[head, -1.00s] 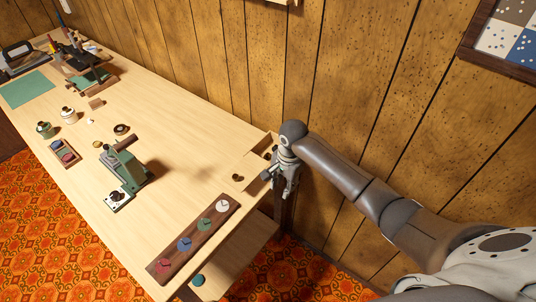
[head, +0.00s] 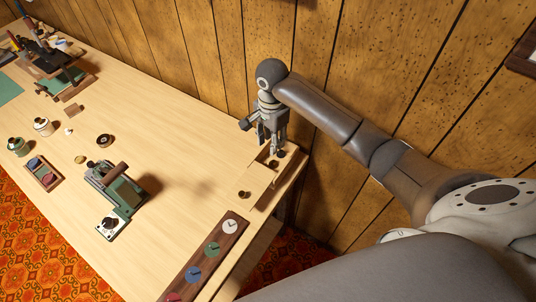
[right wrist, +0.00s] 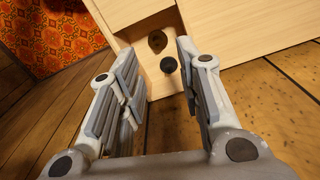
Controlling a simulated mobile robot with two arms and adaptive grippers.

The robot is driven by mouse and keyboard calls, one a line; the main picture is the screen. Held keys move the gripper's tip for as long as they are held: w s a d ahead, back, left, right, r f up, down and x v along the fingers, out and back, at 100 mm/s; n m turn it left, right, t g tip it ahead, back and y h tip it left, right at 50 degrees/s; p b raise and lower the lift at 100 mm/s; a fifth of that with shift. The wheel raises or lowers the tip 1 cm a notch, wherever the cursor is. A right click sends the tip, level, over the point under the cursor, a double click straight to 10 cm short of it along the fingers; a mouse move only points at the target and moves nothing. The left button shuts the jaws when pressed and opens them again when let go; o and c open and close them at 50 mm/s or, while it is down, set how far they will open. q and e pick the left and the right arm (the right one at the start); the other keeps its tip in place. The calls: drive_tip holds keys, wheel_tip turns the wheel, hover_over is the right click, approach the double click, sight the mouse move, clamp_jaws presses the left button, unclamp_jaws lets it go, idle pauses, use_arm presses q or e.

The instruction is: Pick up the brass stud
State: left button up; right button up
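I cannot tell for sure which item is the brass stud. A small brownish round piece (head: 244,194) sits at the near end of a pale wooden recess (head: 262,187) at the table's right end. It seems to be the dark brown round spot (right wrist: 157,40) in the right wrist view. A dark round knob (head: 274,163) stands at the recess's far end; it also shows in the right wrist view (right wrist: 168,65). My right gripper (head: 270,142) is above that end, fingers pointing down, open and empty. In the wrist view the knob shows between its fingers (right wrist: 157,55). My left gripper is out of view.
A green machine (head: 112,195) stands mid-table. A dark ring-like disc (head: 104,140) and a small gold disc (head: 80,158) lie behind it. A wooden strip with coloured dials (head: 205,262) lies along the near right edge. The panelled wall (head: 220,60) is close behind my gripper.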

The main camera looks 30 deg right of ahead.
hover_over(274, 161)
drive_tip(key=f, duration=0.2)
drive_tip(key=a+f, duration=0.1)
drive_tip(key=f, duration=0.1)
drive_tip(key=shift+s+f, duration=0.2)
drive_tip(key=shift+f, duration=0.3)
drive_tip(key=f, duration=0.3)
drive_tip(key=d+f+p, duration=0.1)
drive_tip(key=f, duration=0.1)
drive_tip(key=shift+w, duration=0.25)
drive_tip(key=shift+f, duration=0.1)
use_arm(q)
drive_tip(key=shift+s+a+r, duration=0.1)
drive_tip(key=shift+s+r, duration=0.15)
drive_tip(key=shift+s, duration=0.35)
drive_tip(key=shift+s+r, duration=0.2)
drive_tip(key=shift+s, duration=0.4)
use_arm(e)
clamp_jaws()
